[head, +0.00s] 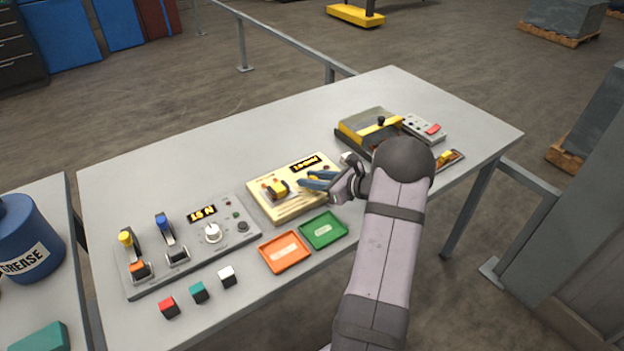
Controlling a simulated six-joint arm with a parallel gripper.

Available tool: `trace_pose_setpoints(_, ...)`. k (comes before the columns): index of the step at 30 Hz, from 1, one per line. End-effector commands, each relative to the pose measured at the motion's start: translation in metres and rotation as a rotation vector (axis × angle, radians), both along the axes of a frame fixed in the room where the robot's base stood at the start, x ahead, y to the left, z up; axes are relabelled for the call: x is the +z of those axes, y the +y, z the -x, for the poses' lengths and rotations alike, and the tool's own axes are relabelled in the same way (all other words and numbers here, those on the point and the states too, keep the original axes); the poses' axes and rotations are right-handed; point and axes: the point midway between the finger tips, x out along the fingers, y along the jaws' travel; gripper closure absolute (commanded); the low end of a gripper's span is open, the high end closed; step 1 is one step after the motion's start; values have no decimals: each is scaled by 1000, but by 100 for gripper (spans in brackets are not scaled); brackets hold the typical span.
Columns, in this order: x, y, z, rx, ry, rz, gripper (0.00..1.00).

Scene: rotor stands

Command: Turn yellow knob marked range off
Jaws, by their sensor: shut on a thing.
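A cream control box (288,208) stands in the middle of the table, with a lit display (304,163) at its back right. A yellow knob (275,188) sits on a pale plate on its top; its marking is too small to read. My gripper (305,181) reaches in from the right, low over the box, its blue fingers pointing left at the knob. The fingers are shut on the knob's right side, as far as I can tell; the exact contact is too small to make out.
A grey panel (150,283) with levers and a white dial (212,233) lies to the left. Orange (284,252) and green (323,230) trays and small cubes (198,292) lie in front. A yellow-and-grey device (362,125) stands behind my arm. The table's back left is clear.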

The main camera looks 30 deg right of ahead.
Motion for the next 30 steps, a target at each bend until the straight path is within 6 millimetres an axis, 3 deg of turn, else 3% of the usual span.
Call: trace_pose_setpoints(30, -2, 0, 1, 522, 0, 1, 96)
